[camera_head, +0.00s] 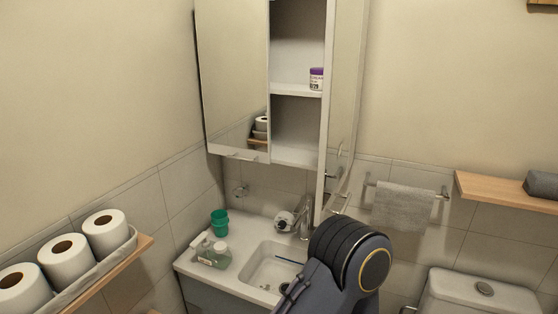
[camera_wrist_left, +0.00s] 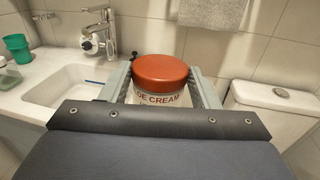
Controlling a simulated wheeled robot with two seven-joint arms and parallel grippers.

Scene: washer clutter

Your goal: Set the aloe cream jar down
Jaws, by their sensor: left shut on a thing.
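The aloe cream jar (camera_wrist_left: 160,99), white with an orange-red lid and partly readable "CREAM" lettering, is upright between the fingers of my left gripper (camera_wrist_left: 162,76) in the left wrist view. The gripper is shut on it. The jar's lower part is hidden by the gripper body. In the head view a dark arm link (camera_head: 345,262) of mine covers the right part of the sink, and the jar is not visible there. My right gripper is in neither view.
An open mirror cabinet (camera_head: 297,91) holds a purple-lidded jar (camera_head: 316,79) on its shelf. A toilet (camera_head: 482,289) and wooden shelf (camera_head: 505,190) are right.

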